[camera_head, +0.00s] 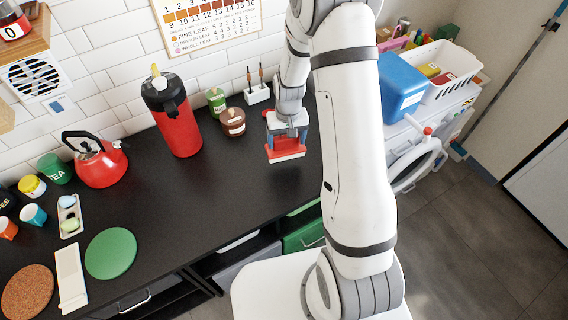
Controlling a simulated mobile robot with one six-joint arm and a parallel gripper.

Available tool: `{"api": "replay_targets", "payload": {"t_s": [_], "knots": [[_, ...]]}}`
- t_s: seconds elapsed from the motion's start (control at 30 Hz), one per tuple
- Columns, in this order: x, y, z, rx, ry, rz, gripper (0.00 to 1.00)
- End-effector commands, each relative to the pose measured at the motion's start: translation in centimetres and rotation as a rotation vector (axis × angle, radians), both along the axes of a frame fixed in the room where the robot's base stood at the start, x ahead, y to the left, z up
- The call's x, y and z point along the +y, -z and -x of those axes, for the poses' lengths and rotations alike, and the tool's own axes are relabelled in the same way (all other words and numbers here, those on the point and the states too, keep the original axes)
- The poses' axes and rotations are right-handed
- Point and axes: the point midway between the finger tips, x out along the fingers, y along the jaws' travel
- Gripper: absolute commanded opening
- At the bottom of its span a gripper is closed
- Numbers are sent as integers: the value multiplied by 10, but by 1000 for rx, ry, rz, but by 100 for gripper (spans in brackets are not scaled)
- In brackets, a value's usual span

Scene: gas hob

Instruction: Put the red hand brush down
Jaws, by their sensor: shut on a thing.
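My gripper (286,134) hangs at the end of my arm over the right part of the black counter (215,195). It is shut on the red hand brush (287,148). The brush shows as a red block with a paler strip low on its front, below the jaws. The gripper hides part of the brush. I cannot tell whether the brush touches the counter or hangs just above it.
A brown jar (232,122), a green jar (216,101) and a white holder (257,93) stand behind, near the wall. A red flask (175,120) and red kettle (99,162) are left. The counter between the flask and the brush is clear toward its front.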

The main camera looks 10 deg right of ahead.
Motion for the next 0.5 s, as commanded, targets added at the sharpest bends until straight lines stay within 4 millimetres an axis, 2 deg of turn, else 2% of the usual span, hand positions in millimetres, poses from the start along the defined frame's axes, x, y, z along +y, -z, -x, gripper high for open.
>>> {"api": "replay_targets", "payload": {"t_s": [0.27,0.5], "knots": [[8,-2,0,-4,-43,0,46],[9,-23,9,-6,-199,0,46]]}}
